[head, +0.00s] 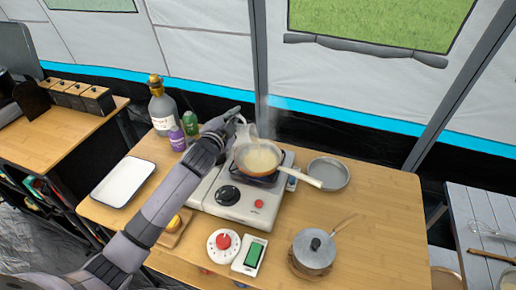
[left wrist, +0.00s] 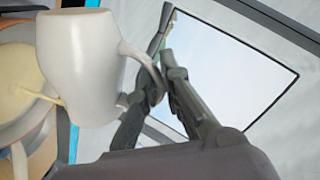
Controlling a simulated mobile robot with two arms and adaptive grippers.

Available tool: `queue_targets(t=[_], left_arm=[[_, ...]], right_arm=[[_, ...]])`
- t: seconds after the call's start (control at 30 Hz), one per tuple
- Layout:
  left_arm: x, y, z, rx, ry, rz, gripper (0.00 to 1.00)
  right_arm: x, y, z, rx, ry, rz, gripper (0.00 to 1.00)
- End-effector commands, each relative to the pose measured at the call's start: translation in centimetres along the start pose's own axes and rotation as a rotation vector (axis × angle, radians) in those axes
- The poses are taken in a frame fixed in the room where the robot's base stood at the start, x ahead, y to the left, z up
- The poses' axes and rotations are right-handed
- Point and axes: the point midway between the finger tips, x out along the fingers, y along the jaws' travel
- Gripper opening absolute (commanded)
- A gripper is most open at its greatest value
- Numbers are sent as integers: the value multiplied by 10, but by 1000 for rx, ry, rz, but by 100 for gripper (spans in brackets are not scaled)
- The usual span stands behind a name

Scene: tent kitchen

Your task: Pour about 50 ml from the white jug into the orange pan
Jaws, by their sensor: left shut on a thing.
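The white jug (head: 243,132) is held tilted over the far left rim of the orange pan (head: 282,172). My left gripper (head: 231,122) is shut on the jug's handle, which shows more clearly in the left wrist view, with the jug (left wrist: 82,60) beside the fingers (left wrist: 156,82). A thin pale yellow stream runs from the jug's lip toward the pan (left wrist: 42,125). The pan sits on the burner and holds pale, creamy liquid. The jug's inside is hidden. My right gripper is not in view.
The pan stands on a white camping stove (head: 232,205). Bottles (head: 163,108) stand behind my left arm. A grey pan (head: 330,172), a lidded pot (head: 314,250), a red-knobbed timer (head: 222,245) and a white tray (head: 122,182) lie around it. The table's right side is clear.

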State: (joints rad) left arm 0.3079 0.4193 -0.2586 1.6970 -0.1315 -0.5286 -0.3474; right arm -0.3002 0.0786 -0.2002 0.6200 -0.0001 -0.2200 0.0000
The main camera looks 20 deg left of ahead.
Motion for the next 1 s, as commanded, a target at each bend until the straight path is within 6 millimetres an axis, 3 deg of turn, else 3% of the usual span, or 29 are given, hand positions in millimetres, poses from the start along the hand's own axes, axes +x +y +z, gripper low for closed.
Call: queue_targets(t=[0.33, 0.43, 0.47, 0.53, 1.0], left_arm=[[0, -2, -4, 19, 0, -4, 0], [1, 4, 22, -154, 15, 6, 0], [0, -7, 18, -214, 27, 8, 0], [0, -9, 20, -285, 40, 12, 0], [1, -6, 21, -281, 41, 11, 0]], right_arm=[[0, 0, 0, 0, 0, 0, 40], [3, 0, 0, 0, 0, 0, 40], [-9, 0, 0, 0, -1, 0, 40], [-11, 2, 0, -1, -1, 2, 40], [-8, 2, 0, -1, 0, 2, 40]])
